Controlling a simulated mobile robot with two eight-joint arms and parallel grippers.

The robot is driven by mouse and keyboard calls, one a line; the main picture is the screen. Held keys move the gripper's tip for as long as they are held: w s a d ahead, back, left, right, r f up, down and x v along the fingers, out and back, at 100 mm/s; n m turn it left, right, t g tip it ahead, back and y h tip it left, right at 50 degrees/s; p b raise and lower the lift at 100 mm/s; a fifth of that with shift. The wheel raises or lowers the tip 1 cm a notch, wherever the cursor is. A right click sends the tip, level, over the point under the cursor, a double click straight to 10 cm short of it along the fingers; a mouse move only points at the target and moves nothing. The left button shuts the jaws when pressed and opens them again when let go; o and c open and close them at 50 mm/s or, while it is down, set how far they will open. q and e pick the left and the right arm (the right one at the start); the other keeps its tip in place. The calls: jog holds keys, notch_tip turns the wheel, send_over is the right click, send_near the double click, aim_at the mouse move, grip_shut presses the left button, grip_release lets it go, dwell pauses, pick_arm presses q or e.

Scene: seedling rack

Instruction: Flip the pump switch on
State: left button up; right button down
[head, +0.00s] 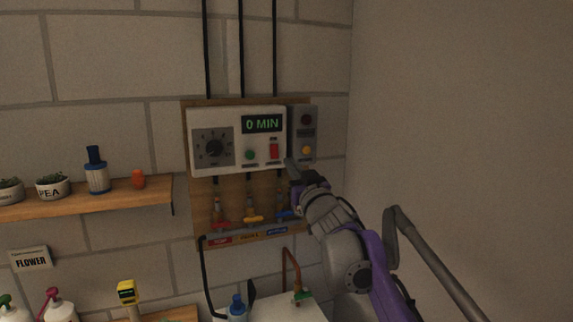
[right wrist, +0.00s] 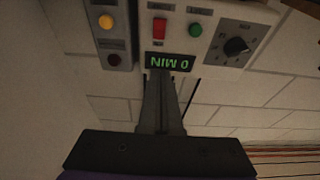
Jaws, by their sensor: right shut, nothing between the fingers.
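The white control box (head: 230,163) is on a wooden board on the wall. The red switch (head: 274,151) is at its lower right, below the green "0 MIN" display (head: 262,124). My right gripper (head: 290,164) comes from the lower right. It is shut and empty, with its tips close to the box's lower right corner in the head view. In the right wrist view, which is upside down, the red switch (right wrist: 159,29) shows beyond the shut fingers (right wrist: 164,82). I cannot tell whether the tips touch anything. My left gripper is not in view.
A green button (head: 250,155) and a black dial (head: 213,147) are left of the switch. A grey box (head: 304,136) with a yellow button is right of it. Coloured valves (head: 253,217) hang below. A shelf (head: 90,196) with pots is at the left; a bare wall is at the right.

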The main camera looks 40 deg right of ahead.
jog(key=shift+s+a, duration=0.15)
jog(key=shift+s, duration=0.45)
jog(key=shift+s+a, duration=0.15)
jog(key=shift+s, duration=0.45)
jog(key=s+a+f+g, duration=0.2)
jog(key=a+f, duration=0.2)
jog(key=f, duration=0.4)
jog(key=s+a+f+g+y, duration=0.1)
jog(key=s+a+f+g, duration=0.2)
jog(key=f, duration=0.6)
jog(key=s+a+f+g, duration=0.1)
jog(key=a+f+g, duration=0.1)
jog(key=a+f, duration=0.45)
jog(key=s+a+f+n+g+y, duration=0.1)
jog(key=s+a+f+g, duration=0.1)
jog(key=s+a+f, duration=0.2)
jog(key=s+a+f+n+g+y, duration=0.1)
jog(key=s+a+f+g+y, duration=0.1)
jog(key=s+f, duration=0.6)
jog(key=s+a+f+n+g+y, duration=0.1)
jog(key=s+a+f, duration=0.4)
jog(key=f, duration=0.6)
jog(key=shift+s+a+f+g+y, duration=0.4)
jog(key=shift+a+g+y, duration=0.2)
jog(key=shift+a+g, duration=0.5)
jog(key=shift+d, duration=0.15)
